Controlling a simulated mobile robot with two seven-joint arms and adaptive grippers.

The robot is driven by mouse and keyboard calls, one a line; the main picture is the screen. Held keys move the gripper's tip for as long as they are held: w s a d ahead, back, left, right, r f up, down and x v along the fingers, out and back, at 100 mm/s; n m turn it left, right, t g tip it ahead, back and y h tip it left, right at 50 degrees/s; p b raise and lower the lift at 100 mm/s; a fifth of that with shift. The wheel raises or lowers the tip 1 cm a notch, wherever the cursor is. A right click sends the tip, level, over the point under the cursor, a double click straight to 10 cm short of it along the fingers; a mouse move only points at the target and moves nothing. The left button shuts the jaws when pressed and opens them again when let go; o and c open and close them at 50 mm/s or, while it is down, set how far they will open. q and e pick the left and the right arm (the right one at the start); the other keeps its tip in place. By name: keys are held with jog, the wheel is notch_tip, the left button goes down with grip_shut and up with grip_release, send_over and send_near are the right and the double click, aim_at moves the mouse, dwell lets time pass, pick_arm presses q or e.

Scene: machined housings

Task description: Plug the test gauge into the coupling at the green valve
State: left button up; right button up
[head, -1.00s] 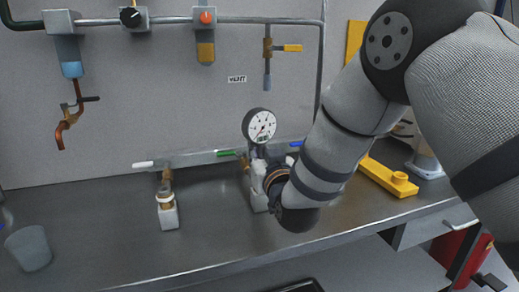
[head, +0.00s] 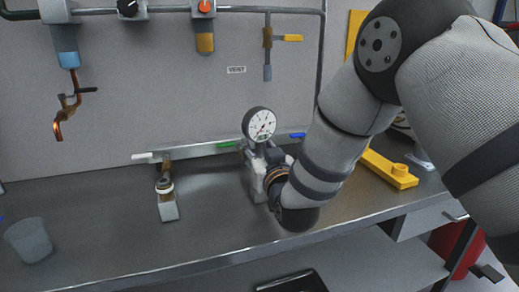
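The test gauge (head: 260,124) has a round white dial with a black rim and stands about upright. My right gripper (head: 264,160), reaching in from the right, is shut on the gauge below its dial. The green valve's handle (head: 229,144) shows just left of the gauge, on the pipe rail at the back of the bench. The coupling at the green valve is mostly hidden behind the gauge and my gripper, so I cannot tell whether the gauge touches it or sits in it. My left gripper is out of view.
A white-handled valve (head: 144,156) with its coupling (head: 167,194) stands to the left. A blue handle (head: 298,135) is close on the right. A grey cup (head: 29,240) stands at the left, a yellow part (head: 389,170) at the right. The bench between cup and coupling is clear.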

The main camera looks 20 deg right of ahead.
jog(key=shift+s, duration=0.1)
jog(key=s, duration=1.1)
jog(key=shift+s, duration=0.4)
jog(key=shift+a+f, duration=0.1)
